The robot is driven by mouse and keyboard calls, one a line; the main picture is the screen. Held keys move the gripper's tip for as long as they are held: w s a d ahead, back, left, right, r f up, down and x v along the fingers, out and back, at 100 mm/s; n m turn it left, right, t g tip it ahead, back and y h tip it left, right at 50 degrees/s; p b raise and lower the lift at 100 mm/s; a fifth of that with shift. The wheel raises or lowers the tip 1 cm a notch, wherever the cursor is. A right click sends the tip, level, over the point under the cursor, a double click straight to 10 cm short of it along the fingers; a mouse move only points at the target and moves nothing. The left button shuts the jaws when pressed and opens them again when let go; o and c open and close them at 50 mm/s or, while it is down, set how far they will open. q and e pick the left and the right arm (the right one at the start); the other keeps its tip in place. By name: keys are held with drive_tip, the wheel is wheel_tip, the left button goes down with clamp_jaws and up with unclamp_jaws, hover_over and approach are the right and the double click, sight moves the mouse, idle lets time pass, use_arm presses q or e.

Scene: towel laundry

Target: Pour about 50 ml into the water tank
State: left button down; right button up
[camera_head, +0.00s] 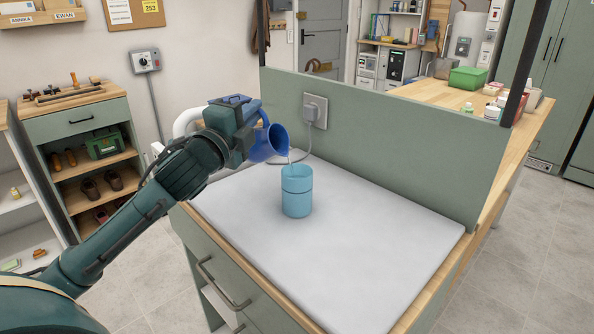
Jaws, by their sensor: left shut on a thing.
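A blue jug (271,144) is tilted to the right in my left gripper (248,118), which is shut on it. Its spout points down over the open top of a light blue cylindrical tank (297,194). The tank stands upright on the pale worktop (350,255). A small pale streak shows between the spout and the tank's top, but it is too small to be sure it is water. My right gripper is not in view.
A green panel (400,140) with a socket and plug (315,112) stands behind the worktop. A cord runs down from the plug. A white curved thing (185,122) is partly hidden behind my left gripper. The worktop right of the tank is clear.

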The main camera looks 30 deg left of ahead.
use_arm(q)
drive_tip(key=shift+d+r+m, duration=0.55)
drive_tip(key=shift+d+m, duration=0.05)
drive_tip(key=shift+m, duration=0.4)
idle(1.4)
drive_tip(key=shift+d, duration=0.15)
drive_tip(key=a+n, duration=0.1)
drive_tip(key=f+n, duration=0.1)
drive_tip(key=n, duration=0.1)
drive_tip(key=a+f+n, duration=0.1)
drive_tip(key=shift+a+f+y, duration=0.1)
drive_tip(key=shift+a+y, duration=0.2)
drive_tip(key=shift+a, duration=0.05)
drive_tip(key=shift+w+a+f+n+g+y+p, duration=0.15)
drive_tip(key=shift+a+f+n, duration=0.25)
drive_tip(key=shift+n, duration=0.25)
drive_tip(key=shift+s+a+f+n+g+y+p, duration=0.1)
drive_tip(key=shift+a+f+n, duration=0.25)
drive_tip(key=shift+n, duration=0.35)
drive_tip(key=shift+w+a+f+n+g+y+p, duration=0.15)
drive_tip(key=shift+a+f+n, duration=0.1)
drive_tip(key=shift+f+n, duration=0.3)
drive_tip(key=shift+s+r, duration=0.1)
